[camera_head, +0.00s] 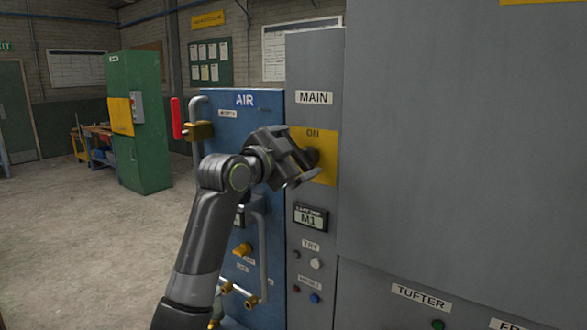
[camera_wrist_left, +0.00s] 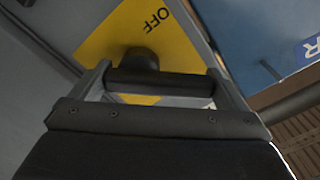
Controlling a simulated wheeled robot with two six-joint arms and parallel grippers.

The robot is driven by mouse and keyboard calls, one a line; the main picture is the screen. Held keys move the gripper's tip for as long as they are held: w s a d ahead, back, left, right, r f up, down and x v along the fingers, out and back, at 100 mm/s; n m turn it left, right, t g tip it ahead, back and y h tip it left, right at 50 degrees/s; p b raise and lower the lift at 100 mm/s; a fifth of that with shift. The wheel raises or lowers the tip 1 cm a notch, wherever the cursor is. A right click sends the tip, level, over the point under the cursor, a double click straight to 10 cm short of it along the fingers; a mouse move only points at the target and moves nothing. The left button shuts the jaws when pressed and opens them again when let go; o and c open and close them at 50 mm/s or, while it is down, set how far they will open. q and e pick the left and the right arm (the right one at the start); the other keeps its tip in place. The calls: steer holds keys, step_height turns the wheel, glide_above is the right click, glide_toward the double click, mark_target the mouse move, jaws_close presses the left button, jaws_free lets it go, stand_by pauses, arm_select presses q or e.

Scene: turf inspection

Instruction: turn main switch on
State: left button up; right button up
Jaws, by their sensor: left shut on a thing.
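The main switch has a yellow plate (camera_head: 326,172) on the grey cabinet, below the MAIN label (camera_head: 314,98), with ON at its top. Its black handle (camera_wrist_left: 160,83) and round hub (camera_wrist_left: 138,58) show in the left wrist view, where OFF is readable on the plate. My left gripper (camera_head: 299,168) is at the plate and is shut on the handle, with a finger at each side of the bar. In the head view my gripper covers most of the handle, so its exact angle is hard to tell. My right gripper is not in view.
A blue AIR panel (camera_head: 222,108) with a red lever (camera_head: 176,118), pipes and brass valves stands just left of the switch. Below the switch are an M1 display (camera_head: 310,218) and several small buttons. A large grey cabinet (camera_head: 450,150) fills the right. Open floor (camera_head: 80,240) lies left.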

arm_select(q)
steer(key=m+b, duration=0.2)
steer(key=m, duration=0.1)
steer(key=m+b, duration=0.1)
steer(key=shift+s+d+m, duration=0.2)
steer(key=shift+d+m, duration=0.1)
steer(key=shift+s+d+r+m+b, duration=0.2)
steer(key=shift+m+b, duration=0.6)
steer(key=shift+m, duration=0.35)
steer(key=shift+s+d+r+m+b, duration=0.15)
steer(key=shift+m+b, duration=0.6)
steer(key=shift+m, duration=0.4)
steer(key=shift+w+f, duration=0.1)
steer(key=o, duration=1)
